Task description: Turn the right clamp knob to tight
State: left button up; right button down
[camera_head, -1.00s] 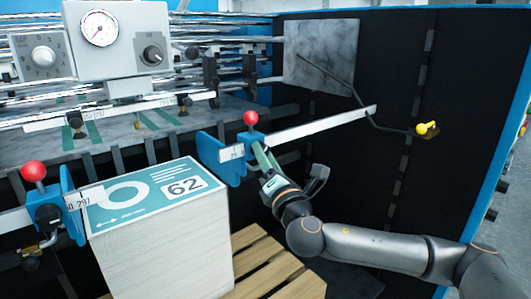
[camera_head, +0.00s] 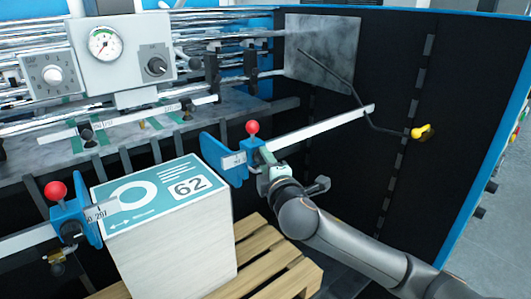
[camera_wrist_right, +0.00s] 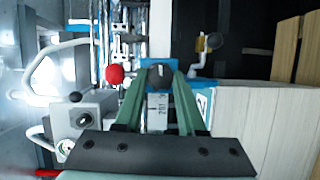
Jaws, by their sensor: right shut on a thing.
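The right clamp (camera_head: 233,168) is a blue block with a red ball on top, on the pale scale rail beside the paper stack. In the right wrist view its dark knob (camera_wrist_right: 160,77) sits between my green fingertips. My right gripper (camera_head: 268,172) is at the clamp's right side, just under the red ball (camera_head: 253,127), and is shut on the knob. The red ball also shows in the wrist view (camera_wrist_right: 115,75), left of the fingers. In the head view the knob is hidden by the gripper and clamp. How tight it is cannot be read. My left gripper is out of view.
The paper stack (camera_head: 175,250), with a teal "62" top sheet, stands on a wooden pallet (camera_head: 262,262), close left of my right arm. The left clamp (camera_head: 72,222) is at its left. A yellow-handled rod (camera_head: 422,131) sticks out at the right.

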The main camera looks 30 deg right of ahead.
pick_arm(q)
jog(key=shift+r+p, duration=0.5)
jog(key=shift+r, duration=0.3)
pick_arm(e)
jog(key=shift+m+g, duration=0.3)
jog(key=shift+m, duration=0.2)
jog(key=c, duration=0.5)
grip_release()
